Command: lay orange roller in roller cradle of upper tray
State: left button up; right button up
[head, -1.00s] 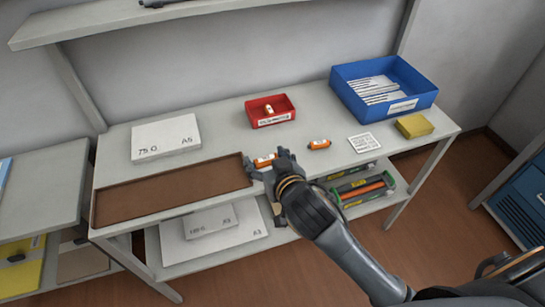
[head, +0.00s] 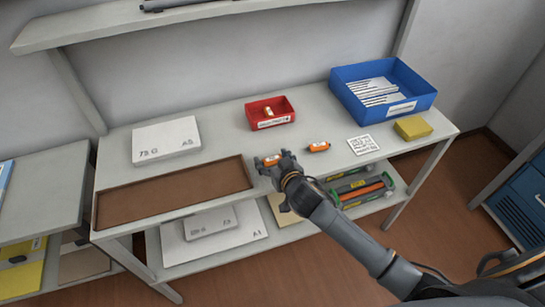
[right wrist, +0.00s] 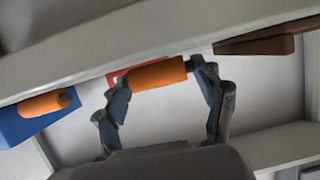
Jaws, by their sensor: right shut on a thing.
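My right gripper (head: 272,167) is shut on an orange roller (head: 270,160) at the front edge of the table top. In the right wrist view the roller (right wrist: 158,74) spans crosswise between the two fingertips (right wrist: 160,80). A second orange roller (head: 318,146) lies on the table to the right of the gripper. It also shows at the left of the right wrist view (right wrist: 42,104). Green-and-grey trays (head: 362,187) with an orange roller in them sit on the lower shelf, right of the gripper. Their cradles are too small to make out. My left gripper is out of view.
A brown tray (head: 175,192) lies left of the gripper. A red bin (head: 270,113) with a small orange-and-white item, a blue bin (head: 417,108), a label card (head: 362,144) and a yellow block (head: 413,128) stand on the table. The table's front edge lies beside the gripper.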

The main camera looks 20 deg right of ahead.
jog(key=shift+f, duration=0.1)
jog(key=o, duration=1)
jog(key=shift+f, duration=0.1)
jog(key=shift+f+b, duration=0.1)
jog(key=shift+b, duration=0.45)
jog(key=v, duration=1.4)
jog(key=shift+w+d, duration=0.15)
jog(key=shift+d, duration=0.2)
